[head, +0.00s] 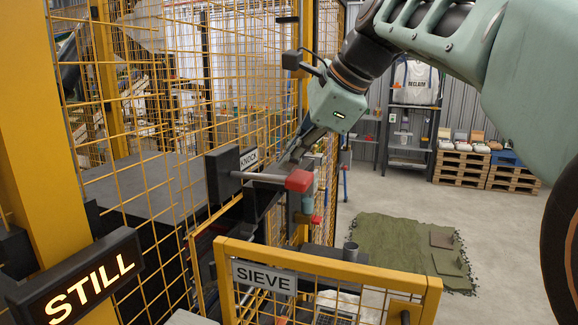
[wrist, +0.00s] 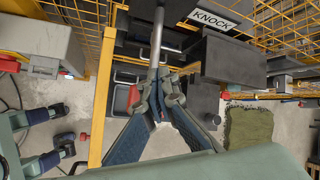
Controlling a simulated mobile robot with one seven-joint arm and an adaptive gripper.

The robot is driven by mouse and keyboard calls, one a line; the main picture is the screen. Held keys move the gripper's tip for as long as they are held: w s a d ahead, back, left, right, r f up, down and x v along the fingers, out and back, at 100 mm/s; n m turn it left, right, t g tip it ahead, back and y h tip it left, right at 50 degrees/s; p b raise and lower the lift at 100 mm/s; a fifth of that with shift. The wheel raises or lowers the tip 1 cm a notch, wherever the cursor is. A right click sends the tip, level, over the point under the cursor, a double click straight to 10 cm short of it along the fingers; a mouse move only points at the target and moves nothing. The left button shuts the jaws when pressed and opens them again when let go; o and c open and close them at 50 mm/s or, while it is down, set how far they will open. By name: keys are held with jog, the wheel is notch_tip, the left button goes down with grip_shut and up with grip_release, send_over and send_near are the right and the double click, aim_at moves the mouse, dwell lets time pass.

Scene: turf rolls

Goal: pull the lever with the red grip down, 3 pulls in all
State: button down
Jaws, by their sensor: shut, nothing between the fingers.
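The lever's red grip (head: 299,181) sits at the end of a pale metal shaft (head: 262,177). In the head view the shaft runs roughly level, rightward from a black box (head: 222,176) beside the KNOCK sign (head: 248,158). In the wrist view the shaft (wrist: 157,38) comes from the top toward my fingertips; the grip is mostly hidden there. My gripper (head: 291,160) is shut and empty, its fingers slanting down just above the grip. It also shows in the wrist view (wrist: 158,92). I cannot tell whether the fingertips touch the grip.
Yellow mesh fencing (head: 150,180) stands at left. A low yellow gate with a SIEVE sign (head: 264,276) is in front, beside a lit STILL sign (head: 78,290). A green mat (head: 400,245) lies on open floor at right. Pallets (head: 460,165) stand behind.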

aim_at(296, 175)
jog(key=shift+s+d+f+b, duration=0.15)
jog(key=shift+f+b, duration=0.55)
jog(key=shift+f, duration=0.35)
jog(key=shift+w+d+f+b, duration=0.1)
jog(key=shift+f+b, duration=0.6)
jog(key=shift+f, duration=0.3)
dwell(1.3)
jog(key=shift+r, duration=0.1)
dwell(0.5)
jog(key=shift+a+r+p, duration=0.15)
jog(key=shift+r+p, duration=0.95)
jog(key=shift+p, duration=0.1)
jog(key=shift+a+r+p, duration=0.2)
jog(key=shift+r+p, duration=0.9)
jog(key=shift+p, duration=0.1)
jog(key=shift+a+r+p, duration=0.15)
jog(key=shift+r+p, duration=0.95)
jog(key=shift+p, duration=0.1)
jog(key=r+p, duration=0.3)
jog(key=shift+w+a, duration=0.15)
jog(key=shift+w, duration=0.1)
jog(key=shift+a+r+p, duration=0.2)
jog(key=shift+r+p, duration=0.15)
jog(key=shift+r, duration=0.6)
jog(key=shift+w, duration=0.1)
